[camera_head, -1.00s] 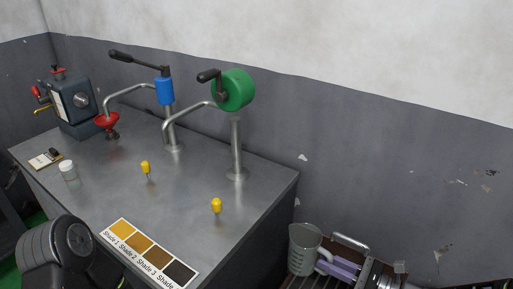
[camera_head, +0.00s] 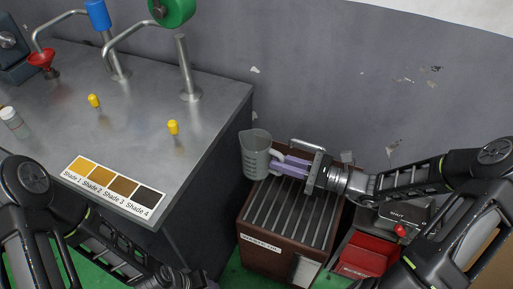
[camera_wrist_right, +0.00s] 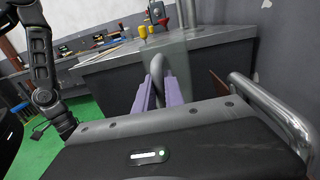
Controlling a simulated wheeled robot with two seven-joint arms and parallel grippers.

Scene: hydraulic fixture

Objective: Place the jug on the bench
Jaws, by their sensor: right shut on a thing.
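The jug (camera_head: 256,160) is a grey, see-through measuring jug. It is upright in the head view, above the left back edge of the slatted cabinet and just right of the bench. My right gripper (camera_head: 287,166) has its purple fingers shut on the jug's handle. In the right wrist view the handle (camera_wrist_right: 157,72) lies between the purple fingers, with the clear jug wall (camera_wrist_right: 178,72) beyond. The steel bench (camera_head: 215,105) fills the left of the head view. My left arm shows at lower left; its fingers are out of sight.
The bench holds a shade card (camera_head: 113,187), two yellow knobs (camera_head: 173,127), a white-lidded jar (camera_head: 10,117) and taps with blue (camera_head: 98,14) and green handles. Its near right top is bare. The slatted brown cabinet (camera_head: 290,212) and a red box (camera_head: 366,254) stand right.

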